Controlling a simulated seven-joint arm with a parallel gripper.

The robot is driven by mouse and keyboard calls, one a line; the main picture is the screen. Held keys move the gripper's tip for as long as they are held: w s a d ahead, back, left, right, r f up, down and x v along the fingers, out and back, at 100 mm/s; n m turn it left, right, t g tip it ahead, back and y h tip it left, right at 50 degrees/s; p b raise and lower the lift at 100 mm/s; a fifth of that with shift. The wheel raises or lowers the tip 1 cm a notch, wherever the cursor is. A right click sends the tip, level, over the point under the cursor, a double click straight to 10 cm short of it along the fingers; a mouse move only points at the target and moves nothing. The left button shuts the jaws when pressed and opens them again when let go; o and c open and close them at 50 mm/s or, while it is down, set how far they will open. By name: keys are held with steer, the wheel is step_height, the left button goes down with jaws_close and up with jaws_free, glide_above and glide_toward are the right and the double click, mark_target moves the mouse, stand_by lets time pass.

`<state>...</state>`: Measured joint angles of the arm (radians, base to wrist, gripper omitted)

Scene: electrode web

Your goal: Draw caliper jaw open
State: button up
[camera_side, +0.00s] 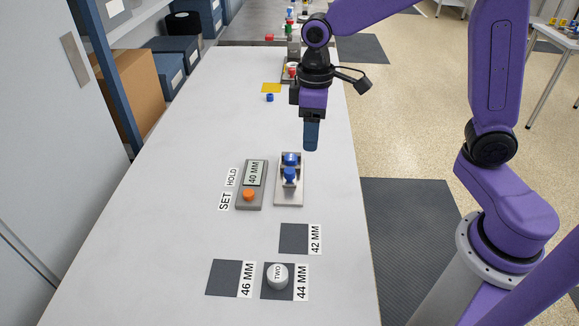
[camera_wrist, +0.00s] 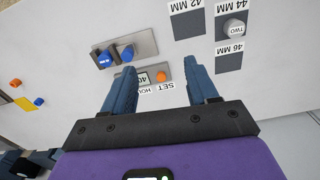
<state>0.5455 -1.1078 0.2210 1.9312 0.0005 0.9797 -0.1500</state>
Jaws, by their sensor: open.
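The caliper is a pale plate (camera_side: 289,200) carrying two blue jaw pieces. The far blue piece (camera_side: 291,159) and the near blue piece (camera_side: 290,176) stand close together. In the wrist view the caliper plate (camera_wrist: 143,44) lies beyond my fingers, with its blue pieces (camera_wrist: 104,60) (camera_wrist: 127,53) upright on it. My gripper (camera_side: 311,148) points down above the table, beyond and slightly right of the caliper, apart from it. In the wrist view my gripper (camera_wrist: 160,68) has its blue fingers wide apart with nothing between them.
Left of the caliper stands a grey readout box (camera_side: 252,190) showing 40 MM, with an orange button (camera_side: 249,195). Nearer are dark squares marked 42 (camera_side: 294,238), 46 (camera_side: 223,278) and 44 MM; a white cylinder marked TWO (camera_side: 277,275) stands on the 44 square. A blue cap (camera_side: 269,98) lies farther back.

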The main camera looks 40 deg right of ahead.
steer(key=m, duration=0.2)
glide_toward(290, 170)
step_height(290, 170, down, 9)
steer(key=shift+w+r, duration=0.1)
steer(key=shift+r, duration=0.05)
stand_by(0.5)
